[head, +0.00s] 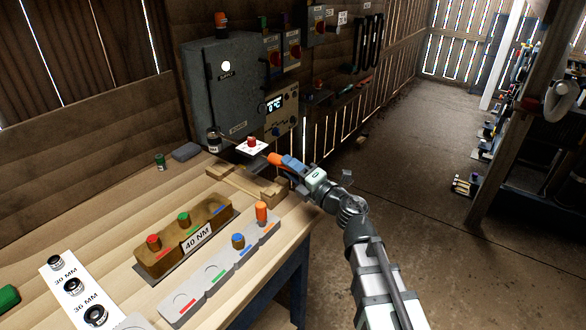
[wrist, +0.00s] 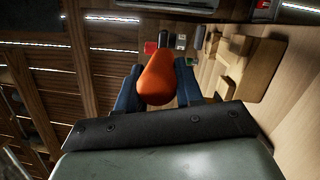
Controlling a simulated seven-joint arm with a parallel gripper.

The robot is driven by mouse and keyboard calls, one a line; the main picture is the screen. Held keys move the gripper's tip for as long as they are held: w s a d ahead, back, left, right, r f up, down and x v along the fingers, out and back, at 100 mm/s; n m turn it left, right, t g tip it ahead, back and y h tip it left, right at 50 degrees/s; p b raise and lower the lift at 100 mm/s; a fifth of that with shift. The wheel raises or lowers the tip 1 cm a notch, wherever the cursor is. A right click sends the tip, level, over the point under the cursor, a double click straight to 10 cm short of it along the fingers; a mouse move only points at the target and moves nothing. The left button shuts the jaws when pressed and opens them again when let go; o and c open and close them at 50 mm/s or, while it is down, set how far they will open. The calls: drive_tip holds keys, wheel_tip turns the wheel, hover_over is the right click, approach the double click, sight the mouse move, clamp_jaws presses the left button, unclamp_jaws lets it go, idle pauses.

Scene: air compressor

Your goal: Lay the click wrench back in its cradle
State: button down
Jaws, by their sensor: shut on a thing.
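My gripper (head: 290,163) is shut on the orange handle (head: 275,158) of what appears to be the click wrench. In the wrist view, the orange handle (wrist: 165,80) sits between the two blue fingers of my gripper (wrist: 162,72).
A red button on a white plate (head: 254,147) and a grey cabinet (head: 225,90) stand behind. A wooden block marked 40 NM (head: 160,262) and a grey tray (head: 190,305) with an orange peg (head: 261,212) are in front. Beyond the bench's right edge is open floor.

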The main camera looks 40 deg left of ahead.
drive_tip(key=shift+f, duration=4.4)
drive_tip(key=c, duration=0.6)
unclamp_jaws()
drive_tip(key=shift+c, duration=0.2)
drive_tip(key=shift+f, duration=0.1)
drive_tip(key=shift+d, duration=0.1)
